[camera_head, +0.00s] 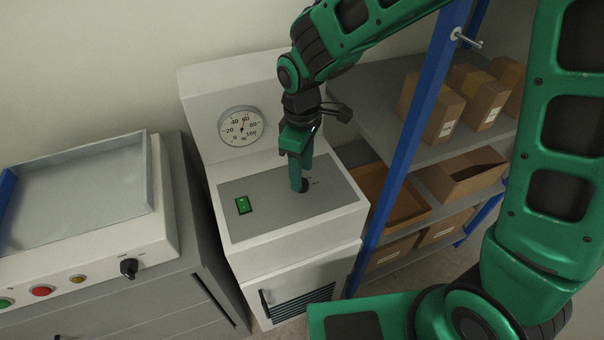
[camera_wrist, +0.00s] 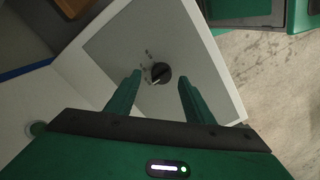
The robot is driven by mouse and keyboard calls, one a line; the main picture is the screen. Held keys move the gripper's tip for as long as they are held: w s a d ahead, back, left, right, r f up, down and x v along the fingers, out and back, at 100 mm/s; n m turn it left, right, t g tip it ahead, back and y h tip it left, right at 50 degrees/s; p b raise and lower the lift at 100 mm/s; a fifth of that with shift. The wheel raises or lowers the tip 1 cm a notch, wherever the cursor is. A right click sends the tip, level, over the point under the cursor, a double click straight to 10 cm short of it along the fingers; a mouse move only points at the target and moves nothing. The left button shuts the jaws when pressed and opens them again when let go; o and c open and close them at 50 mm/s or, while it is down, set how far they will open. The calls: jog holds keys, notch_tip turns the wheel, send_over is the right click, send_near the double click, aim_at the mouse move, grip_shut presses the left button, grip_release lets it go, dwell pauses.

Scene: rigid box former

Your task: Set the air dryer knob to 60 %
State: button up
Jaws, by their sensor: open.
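The air dryer is a white cabinet (camera_head: 205,150) with a grey sloped panel (camera_head: 275,205). Its dark round knob (camera_wrist: 161,73) shows in the wrist view with a light pointer bar across it. In the head view the knob (camera_head: 306,187) is partly hidden by my fingers. A round gauge (camera_head: 240,127) marked 0 to 100 % stands on the upright back; its needle points near 60. My gripper (camera_head: 300,183) points down over the knob. In the wrist view my gripper (camera_wrist: 159,84) is open, with its fingers on either side of the knob and apart from it.
A grey machine with a tray (camera_head: 80,190) and buttons stands at the left. A blue-framed shelf (camera_head: 408,140) with cardboard boxes (camera_head: 437,110) stands close at the right.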

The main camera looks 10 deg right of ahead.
notch_tip(320, 180, up, 8)
dwell(0.4)
jog(key=shift+w+r, duration=0.1)
